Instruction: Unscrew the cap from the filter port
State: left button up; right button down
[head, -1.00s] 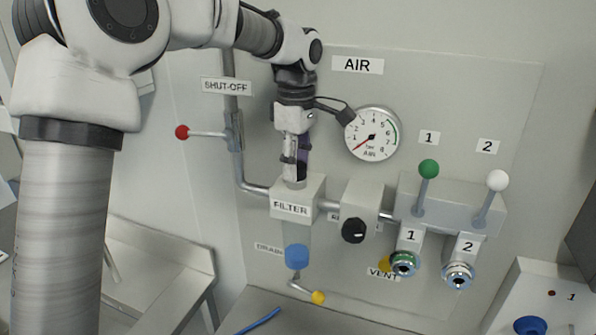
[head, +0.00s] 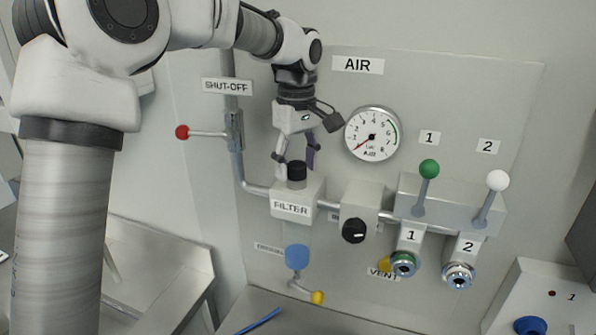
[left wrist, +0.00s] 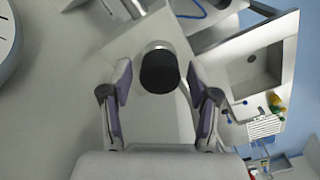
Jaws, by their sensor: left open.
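The black cap (head: 297,171) stands upright on top of the filter block (head: 291,208) on the wall panel. My left gripper (head: 297,158) points down over it, open, with one finger to each side and clear space at the cap. In the left wrist view the round black cap (left wrist: 159,72) sits between the spread fingertips of the left gripper (left wrist: 158,78), touching neither. A pale rim shows behind the cap there. My right gripper is in neither view.
A pressure gauge (head: 372,134) is right of the gripper. The shut-off lever with a red knob (head: 182,132) is at left. A black regulator knob (head: 355,230) and the green-knobbed valve lever (head: 428,170) are to the right. A blue drain bowl (head: 297,256) hangs below.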

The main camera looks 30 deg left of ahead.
pick_arm(q)
jog(key=m, duration=0.5)
jog(key=shift+m, duration=0.4)
jog(key=m, duration=0.5)
jog(key=shift+m, duration=0.4)
grip_shut()
jog(key=n, duration=0.4)
jog(key=n, duration=0.4)
jog(key=n, duration=0.4)
